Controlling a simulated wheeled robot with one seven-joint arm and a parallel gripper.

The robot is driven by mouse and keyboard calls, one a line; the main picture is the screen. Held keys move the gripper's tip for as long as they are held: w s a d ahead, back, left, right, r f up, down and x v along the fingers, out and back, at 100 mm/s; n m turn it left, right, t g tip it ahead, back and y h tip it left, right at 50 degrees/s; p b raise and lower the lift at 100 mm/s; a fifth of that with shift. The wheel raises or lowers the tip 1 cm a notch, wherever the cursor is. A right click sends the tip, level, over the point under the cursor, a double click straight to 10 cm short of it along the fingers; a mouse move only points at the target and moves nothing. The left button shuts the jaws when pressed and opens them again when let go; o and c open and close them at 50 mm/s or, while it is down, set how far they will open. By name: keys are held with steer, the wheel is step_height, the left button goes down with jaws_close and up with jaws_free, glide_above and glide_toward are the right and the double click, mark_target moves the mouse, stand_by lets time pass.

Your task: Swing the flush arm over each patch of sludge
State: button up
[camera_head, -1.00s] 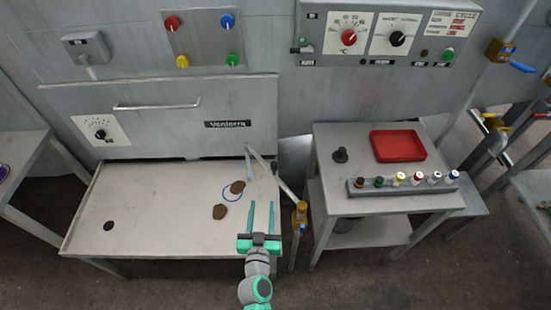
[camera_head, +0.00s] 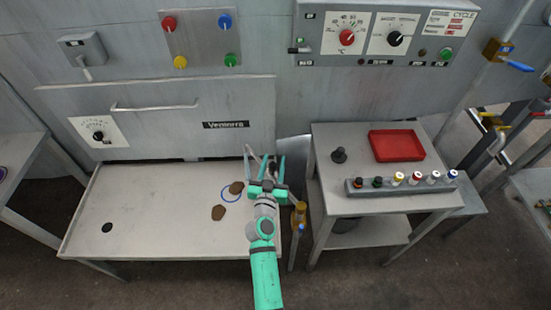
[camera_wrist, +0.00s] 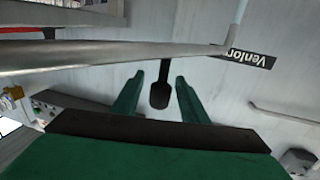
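Two brown sludge patches lie on the pale table (camera_head: 150,215) in the head view: one patch (camera_head: 236,187) partly inside a blue ring (camera_head: 226,198), the other patch (camera_head: 218,212) just below it. The flush arm (camera_head: 249,154) is a thin grey pipe over the table's right end, partly hidden by my gripper. In the wrist view the flush arm (camera_wrist: 110,55) crosses the picture as a long bar, with a dark handle (camera_wrist: 160,95) hanging from it. My gripper (camera_head: 267,162) is open, its green fingers (camera_wrist: 159,78) on either side of the handle; I see gaps beside it.
A brass valve (camera_head: 299,214) stands at the table's right edge. A dark round hole (camera_head: 107,227) is at the table's left. A side table to the right carries a red tray (camera_head: 397,146), a black knob (camera_head: 339,155) and a rack of bottles (camera_head: 400,186). A panelled wall stands behind.

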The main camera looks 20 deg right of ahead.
steer(key=shift+x, duration=1)
